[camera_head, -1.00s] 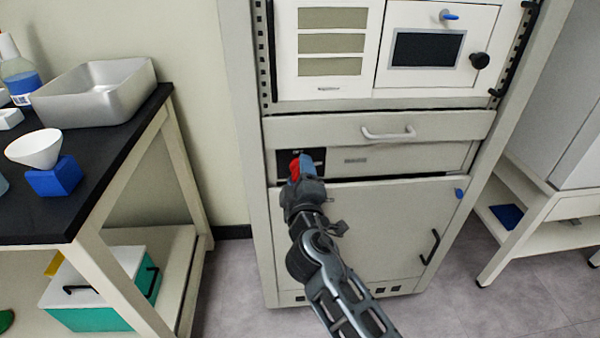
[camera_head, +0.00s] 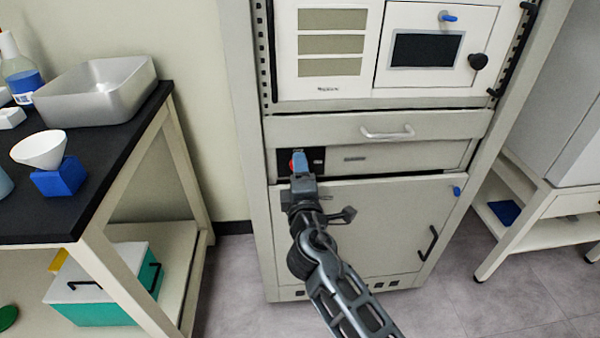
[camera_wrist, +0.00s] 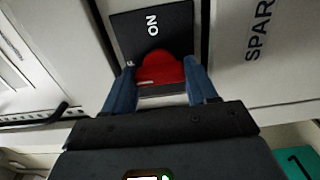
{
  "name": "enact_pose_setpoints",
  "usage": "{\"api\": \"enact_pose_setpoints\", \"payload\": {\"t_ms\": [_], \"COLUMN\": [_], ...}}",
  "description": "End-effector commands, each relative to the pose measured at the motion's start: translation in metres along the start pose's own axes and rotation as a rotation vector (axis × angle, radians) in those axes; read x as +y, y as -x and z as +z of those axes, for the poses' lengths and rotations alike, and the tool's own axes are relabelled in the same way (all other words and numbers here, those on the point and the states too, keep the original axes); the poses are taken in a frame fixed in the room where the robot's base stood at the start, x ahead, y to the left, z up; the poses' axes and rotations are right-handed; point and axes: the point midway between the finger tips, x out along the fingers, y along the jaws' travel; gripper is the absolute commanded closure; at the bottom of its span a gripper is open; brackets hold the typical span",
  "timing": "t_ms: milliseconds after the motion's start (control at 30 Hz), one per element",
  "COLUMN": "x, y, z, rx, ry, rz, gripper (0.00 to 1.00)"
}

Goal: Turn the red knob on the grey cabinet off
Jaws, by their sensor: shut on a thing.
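The red knob (camera_wrist: 160,70) sits on a black plate (camera_wrist: 178,30) with white lettering in the wrist view. My gripper's two blue fingers stand on either side of the knob and are shut on it. In the head view, a little of the red knob (camera_head: 292,165) shows beside my gripper (camera_head: 299,161), which covers most of it. The knob is at the left end of a panel on the grey cabinet (camera_head: 410,157), below a drawer. The pointing direction of the knob is hard to tell.
Above the knob is a drawer with a pale handle (camera_head: 387,133). Below is a cabinet door with a black handle (camera_head: 429,244). A black-topped bench (camera_head: 100,155) with a metal tray (camera_head: 97,92) stands at left. Open floor lies to the lower right.

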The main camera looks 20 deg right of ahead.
Motion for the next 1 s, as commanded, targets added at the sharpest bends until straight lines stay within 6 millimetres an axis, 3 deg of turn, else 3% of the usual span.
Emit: {"api": "enact_pose_setpoints", "payload": {"t_ms": [233,267,500,767,1000], "x": [-0.002,-0.002,-0.001,-0.001,-0.001], "y": [0.001,0.001,0.0,0.002,0.032], "z": [-0.001,-0.001,-0.001,0.0,-0.001], "rx": [0.003,0.003,0.001,0.001,0.003], "ry": [0.004,0.004,0.002,0.001,0.002], "rz": [-0.002,-0.002,-0.001,0.0,-0.002], "gripper": [0.73,0.4,0.17,0.17,0.17]}}
